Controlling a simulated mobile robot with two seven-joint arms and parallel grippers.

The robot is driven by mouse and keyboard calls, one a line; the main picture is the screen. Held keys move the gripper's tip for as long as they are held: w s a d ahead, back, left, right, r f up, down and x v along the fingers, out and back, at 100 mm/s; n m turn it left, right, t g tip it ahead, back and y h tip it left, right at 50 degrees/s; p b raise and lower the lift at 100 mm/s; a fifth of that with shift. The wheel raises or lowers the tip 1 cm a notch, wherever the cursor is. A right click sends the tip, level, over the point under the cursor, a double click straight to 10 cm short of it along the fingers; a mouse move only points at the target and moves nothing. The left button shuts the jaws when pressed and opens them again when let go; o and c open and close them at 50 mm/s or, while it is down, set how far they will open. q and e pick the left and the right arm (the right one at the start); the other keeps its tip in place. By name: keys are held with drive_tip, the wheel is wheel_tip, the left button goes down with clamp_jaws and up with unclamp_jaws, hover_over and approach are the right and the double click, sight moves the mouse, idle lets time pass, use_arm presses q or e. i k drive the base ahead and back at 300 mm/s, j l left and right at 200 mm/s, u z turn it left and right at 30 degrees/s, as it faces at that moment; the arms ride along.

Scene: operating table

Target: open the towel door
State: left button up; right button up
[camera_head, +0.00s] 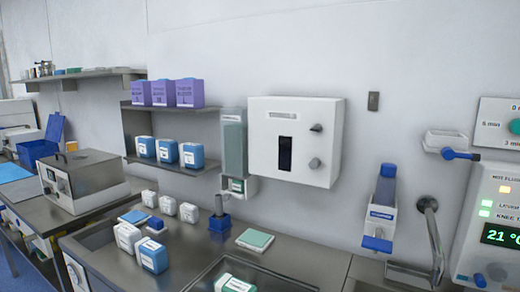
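A white wall-mounted cabinet (263,150), which looks like the towel dispenser, hangs above the counter. Its flat front door looks shut. The front has a dark upright window (285,153) and a pale label strip near the top. A small dark knob (316,128) sits at the upper right of the front. A larger grey knob (314,163) sits below it. Neither of my grippers is in view.
A green-grey dispenser (233,145) hangs just left of the cabinet, beside shelves with purple boxes (164,93). The steel counter (200,262) below holds several small containers. A blue-and-white dispenser (381,210) and a tap (432,235) are at right.

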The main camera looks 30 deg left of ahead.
sight(282, 145)
drive_tip(key=u, duration=0.9)
